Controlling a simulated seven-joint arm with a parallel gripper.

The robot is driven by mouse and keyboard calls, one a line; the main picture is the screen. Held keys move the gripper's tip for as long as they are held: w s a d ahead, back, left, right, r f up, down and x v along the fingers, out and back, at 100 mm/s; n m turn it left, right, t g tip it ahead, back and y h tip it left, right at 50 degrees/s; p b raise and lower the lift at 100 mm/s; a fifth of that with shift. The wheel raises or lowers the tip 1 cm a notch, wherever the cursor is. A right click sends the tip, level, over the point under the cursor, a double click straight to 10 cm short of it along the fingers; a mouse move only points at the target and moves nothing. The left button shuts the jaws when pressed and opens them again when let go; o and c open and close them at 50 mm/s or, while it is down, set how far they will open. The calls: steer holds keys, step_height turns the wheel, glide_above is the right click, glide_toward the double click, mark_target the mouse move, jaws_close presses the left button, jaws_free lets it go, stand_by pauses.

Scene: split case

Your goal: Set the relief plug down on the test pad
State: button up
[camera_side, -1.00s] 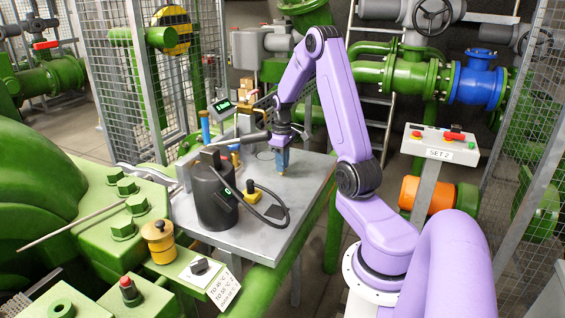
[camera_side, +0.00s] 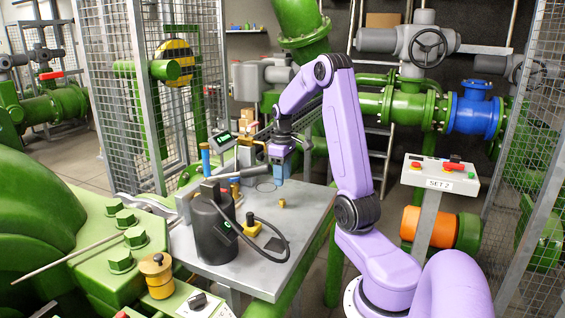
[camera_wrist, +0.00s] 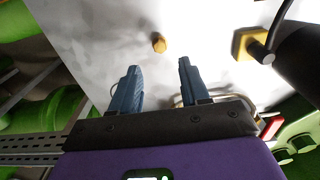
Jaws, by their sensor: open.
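The relief plug, a small brass-coloured piece (camera_side: 282,203), stands on the grey metal table, apart from my gripper. In the wrist view the plug (camera_wrist: 159,44) shows beyond the fingertips, on a pale, bare-looking surface. My gripper (camera_side: 279,174) is above the table's far part, behind the plug in the side view. In the wrist view its two blue fingers (camera_wrist: 158,66) are apart with nothing between them. I cannot tell for sure which mark is the test pad; a dark flat square (camera_side: 275,244) lies at the table's near side, and no clear pad edge shows under the plug.
A dark cylindrical vessel (camera_side: 214,235) with a black hose stands on the table's near left. A yellow block (camera_side: 251,228) with a black top is beside it. A thin ring (camera_side: 265,186) marks the table left of the plug. The table's right side is clear.

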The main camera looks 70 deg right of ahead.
steer(key=shift+o, duration=0.3)
step_height(320, 180, up, 5)
steer(key=shift+s+f, duration=0.1)
